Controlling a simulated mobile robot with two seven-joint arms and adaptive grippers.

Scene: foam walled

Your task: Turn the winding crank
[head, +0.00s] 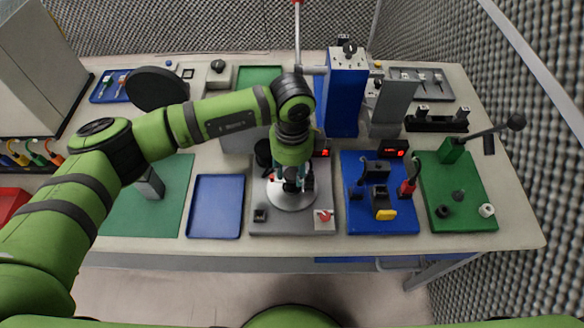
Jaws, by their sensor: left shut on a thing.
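The winding station is a grey plate (290,228) at the front middle of the bench, with a pale round disc (293,201) on it. My left gripper (292,184) points straight down over the disc and is shut on the winding crank there. The crank and its grip are mostly hidden behind the fingers and wrist, so the crank's angle cannot be told. A red button (324,216) and a small black part (260,215) sit at the plate's front corners. My right gripper is not in view.
A blue plate (375,222) with a yellow-topped part stands close on the right. Further right is a green plate (470,217) with a long lever (490,131). A blue press (346,95) rises behind. An empty blue tray (216,207) lies left of the winding station.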

